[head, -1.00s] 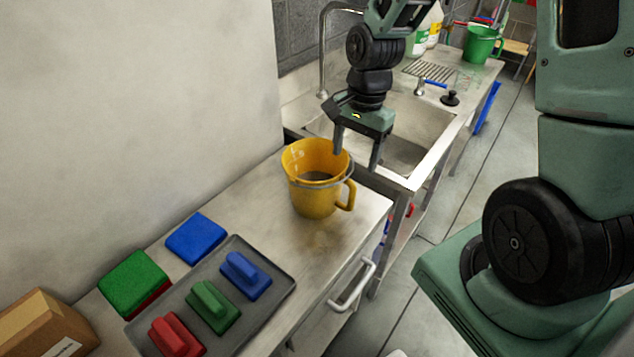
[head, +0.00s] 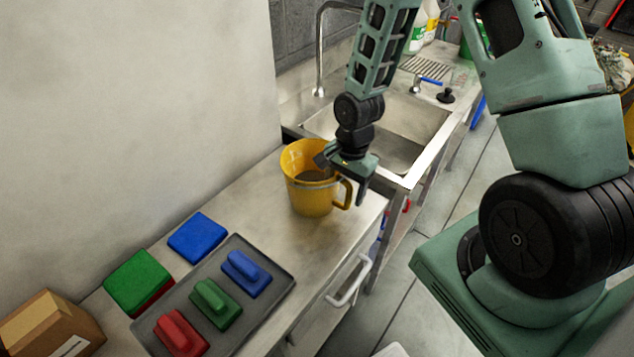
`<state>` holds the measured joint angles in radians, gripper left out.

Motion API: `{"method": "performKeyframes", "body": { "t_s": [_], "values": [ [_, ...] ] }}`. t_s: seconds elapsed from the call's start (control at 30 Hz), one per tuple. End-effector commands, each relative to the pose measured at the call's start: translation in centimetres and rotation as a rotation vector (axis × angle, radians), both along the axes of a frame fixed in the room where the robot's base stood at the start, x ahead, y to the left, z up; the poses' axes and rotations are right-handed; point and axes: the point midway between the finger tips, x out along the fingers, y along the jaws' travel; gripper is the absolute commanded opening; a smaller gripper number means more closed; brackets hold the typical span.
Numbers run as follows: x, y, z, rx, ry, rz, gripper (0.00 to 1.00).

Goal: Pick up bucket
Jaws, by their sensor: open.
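A yellow bucket (head: 308,195), shaped like a jug with a side handle, stands upright on the steel counter (head: 255,205) near the sink. Something dark shows inside it. My gripper (head: 345,185) is open and points down at the bucket's right rim, close to the handle. One finger shows outside, beside the handle. The other is partly hidden at or behind the rim, and I cannot tell whether either finger touches the bucket.
A grey tray (head: 270,284) with red, green and blue pads lies at the front. Green (head: 137,282) and blue (head: 197,237) pads and a cardboard box (head: 45,325) lie beside it. The sink (head: 400,127) and a tall tap (head: 319,50) are behind the bucket. A wall bounds the left.

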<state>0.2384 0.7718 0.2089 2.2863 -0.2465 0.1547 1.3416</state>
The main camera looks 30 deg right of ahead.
Motion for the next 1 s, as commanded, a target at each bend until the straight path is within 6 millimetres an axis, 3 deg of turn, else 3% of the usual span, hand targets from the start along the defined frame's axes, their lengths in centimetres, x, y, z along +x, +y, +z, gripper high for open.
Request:
{"method": "performKeyframes", "body": {
  "t_s": [0.27, 0.5, 1.0],
  "values": [
    [0.0, -0.01, -0.22, -0.001, 0.0, -0.001, 0.68],
    [-0.04, -0.01, -0.21, 0.0, 0.001, -0.001, 0.01],
    [-0.13, 0.05, 0.23, 0.0, 0.004, 0.001, 0.0]
  ]
}}
